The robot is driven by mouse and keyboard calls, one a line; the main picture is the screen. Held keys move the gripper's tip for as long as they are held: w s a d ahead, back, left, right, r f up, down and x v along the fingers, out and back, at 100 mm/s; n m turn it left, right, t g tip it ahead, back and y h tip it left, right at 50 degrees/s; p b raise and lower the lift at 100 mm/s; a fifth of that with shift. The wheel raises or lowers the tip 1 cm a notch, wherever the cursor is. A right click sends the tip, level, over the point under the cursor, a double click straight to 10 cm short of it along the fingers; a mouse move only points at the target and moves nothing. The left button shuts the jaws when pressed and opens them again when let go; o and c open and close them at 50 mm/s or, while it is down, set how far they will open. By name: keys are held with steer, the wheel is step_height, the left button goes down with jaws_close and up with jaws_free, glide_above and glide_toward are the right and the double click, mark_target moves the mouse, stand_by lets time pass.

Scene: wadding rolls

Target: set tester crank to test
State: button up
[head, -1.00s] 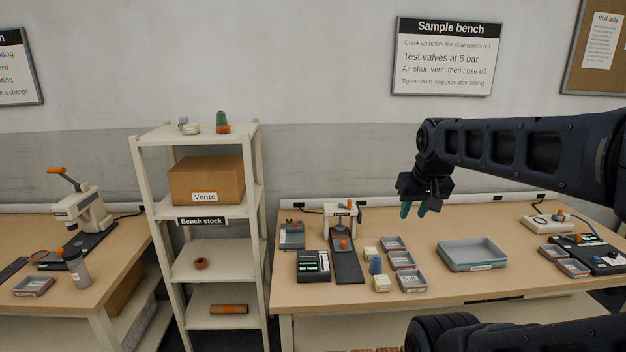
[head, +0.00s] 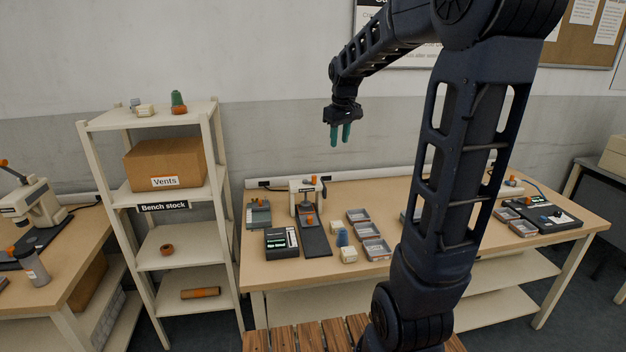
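A small pale upright frame with a dark slide base (head: 316,239) stands at the back left of the sample bench (head: 380,290). It looks like the tester. An orange knob (head: 313,179) and a dark lever, perhaps the crank (head: 324,190), show at its top right. The lever is too small to read its setting. Another orange piece (head: 310,219) sits on the slide. My gripper (head: 340,137) hangs in the air above and slightly right of the frame, fingers down. Its teal fingers are apart with nothing between them.
A black box with a green display (head: 281,242) stands left of the slide. Small grey trays (head: 371,230) and a blue piece (head: 342,237) stand to its right. A shelf rack (head: 222,200) stands left of the bench. My arm hides part of the bench's middle.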

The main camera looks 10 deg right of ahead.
steer(key=w+a+f+n+g, duration=0.1)
steer(key=w+f, duration=0.2)
steer(key=w, duration=0.4)
steer(key=w+a+f+n, duration=0.1)
steer(key=w+f+n, duration=0.15)
steer(key=w, duration=0.45)
steer(key=n+g, duration=0.1)
steer(key=n, duration=0.1)
glide_above(313, 183)
steer(key=w, duration=0.1)
steer(key=shift+m, duration=0.25)
step_height(313, 183, down, 10)
steer(key=shift+d, duration=0.15)
step_height(313, 183, down, 11)
steer(key=shift+w, duration=0.1)
jaws_close()
steer(key=shift+m, duration=0.3)
